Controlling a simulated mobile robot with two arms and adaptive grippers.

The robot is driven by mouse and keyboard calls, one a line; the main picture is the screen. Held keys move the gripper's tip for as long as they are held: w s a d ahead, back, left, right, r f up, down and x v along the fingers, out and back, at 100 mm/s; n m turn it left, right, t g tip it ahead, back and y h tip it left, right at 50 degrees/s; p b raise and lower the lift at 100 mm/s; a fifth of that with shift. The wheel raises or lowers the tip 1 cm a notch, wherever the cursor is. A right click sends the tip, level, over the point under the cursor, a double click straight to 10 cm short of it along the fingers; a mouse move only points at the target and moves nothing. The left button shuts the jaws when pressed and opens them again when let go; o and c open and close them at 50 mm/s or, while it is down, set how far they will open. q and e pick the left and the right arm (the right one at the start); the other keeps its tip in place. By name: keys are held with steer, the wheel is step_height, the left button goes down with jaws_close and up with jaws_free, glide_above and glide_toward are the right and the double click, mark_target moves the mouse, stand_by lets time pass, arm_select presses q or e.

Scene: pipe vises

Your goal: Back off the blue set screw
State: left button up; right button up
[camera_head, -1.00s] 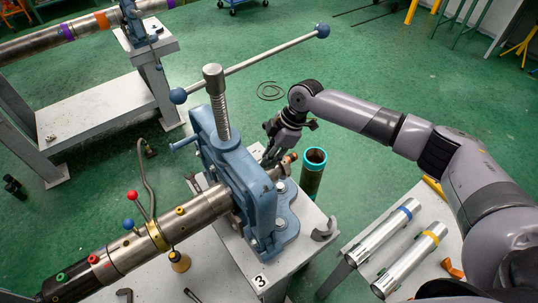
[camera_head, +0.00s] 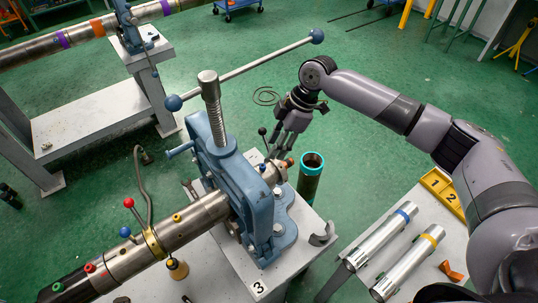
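A steel pipe runs through the blue vise (camera_head: 232,178). A small blue set screw (camera_head: 262,168) shows on the pipe end behind the vise. My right gripper (camera_head: 279,154) hangs just above and right of that screw, fingers pointing down. Its fingers look parted, with nothing seen between them; contact with the pipe end cannot be told. On the near pipe, a yellow screw (camera_head: 177,217), a red screw (camera_head: 90,268) and a green screw (camera_head: 58,287) stand out. My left gripper is out of view.
The vise's long bar (camera_head: 250,68) crosses behind. A black-knobbed lever (camera_head: 262,131) stands beside my gripper. A dark tube with a teal rim (camera_head: 311,165) stands close on the right. Two silver cylinders (camera_head: 383,235) and a yellow numbered tray (camera_head: 437,187) lie on the right table.

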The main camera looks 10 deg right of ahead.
steer(key=shift+v, duration=2.15)
